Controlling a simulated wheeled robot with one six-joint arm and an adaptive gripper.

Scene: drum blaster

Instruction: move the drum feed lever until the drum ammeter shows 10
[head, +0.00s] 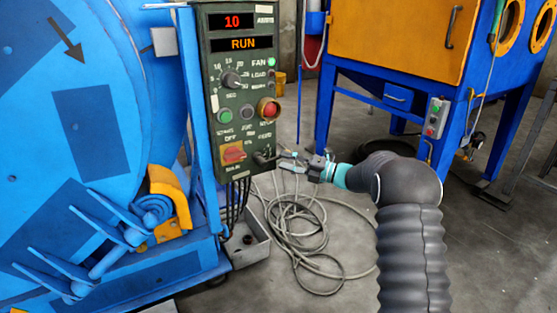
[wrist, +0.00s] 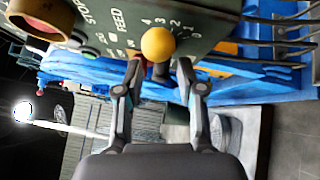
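The control panel (head: 240,95) is a dark green box beside the blue drum machine. Its upper display, the ammeter (head: 232,21), reads 10 in red. The feed lever (head: 263,158) is at the panel's lower right. In the wrist view its round yellow knob (wrist: 158,44) stands in front of the FEED scale, marked 0 to 4; the lever's exact setting is unclear. My gripper (head: 287,158) is at the panel's lower right, by the lever. In the wrist view my gripper (wrist: 161,67) has its fingers apart, one on each side below the knob, with gaps showing.
The lower display (head: 243,43) reads RUN. A red button (head: 268,108), a green button (head: 225,116) and a red-yellow switch (head: 233,153) are close to the lever. Cables (head: 310,235) lie coiled on the floor below. A blue and orange cabinet (head: 400,50) stands behind.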

